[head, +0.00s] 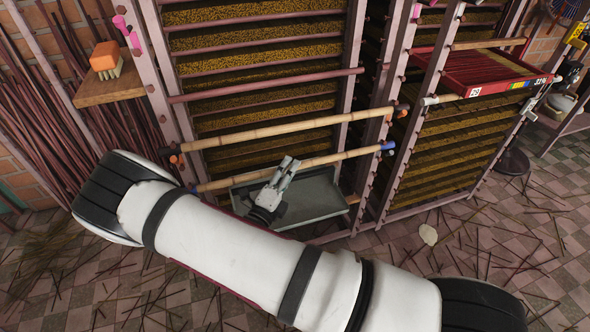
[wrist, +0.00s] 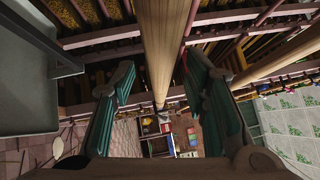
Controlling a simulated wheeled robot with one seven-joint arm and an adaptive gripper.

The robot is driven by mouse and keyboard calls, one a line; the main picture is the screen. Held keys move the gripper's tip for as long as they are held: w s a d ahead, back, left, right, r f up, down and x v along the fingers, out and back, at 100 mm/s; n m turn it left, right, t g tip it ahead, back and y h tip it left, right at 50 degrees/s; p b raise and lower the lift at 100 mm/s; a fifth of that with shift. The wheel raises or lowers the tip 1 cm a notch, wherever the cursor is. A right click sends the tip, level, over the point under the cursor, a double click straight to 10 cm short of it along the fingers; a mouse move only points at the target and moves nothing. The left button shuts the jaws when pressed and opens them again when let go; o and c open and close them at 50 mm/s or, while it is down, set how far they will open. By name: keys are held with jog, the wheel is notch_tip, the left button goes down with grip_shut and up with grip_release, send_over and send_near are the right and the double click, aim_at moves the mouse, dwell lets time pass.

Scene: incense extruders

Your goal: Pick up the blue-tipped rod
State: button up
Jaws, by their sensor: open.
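The blue-tipped rod (head: 330,159) is a long pale bamboo pole with blue ends. In the head view it lies across the front of the rack, below a similar orange-tipped rod (head: 270,133). My gripper (head: 287,166) is at the middle of the blue-tipped rod, its fingers across the rod's line and hiding a short part of it. In the wrist view, my gripper (wrist: 160,92) is open, with a bamboo pole (wrist: 160,45) running between the finger lines. It seems to be the blue-tipped rod, but its tip colour cannot be told there. I cannot tell whether the fingers touch it.
A grey tray (head: 318,205) sits just below the rod, close to my gripper. Rack posts (head: 375,150) stand beside the rod's ends. A red drawer (head: 480,72) sticks out at the right. A wooden shelf (head: 105,90) with a brush (head: 106,58) is at the left.

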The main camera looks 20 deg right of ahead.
jog(key=shift+x, duration=1)
grip_shut()
jog(key=shift+r, duration=0.1)
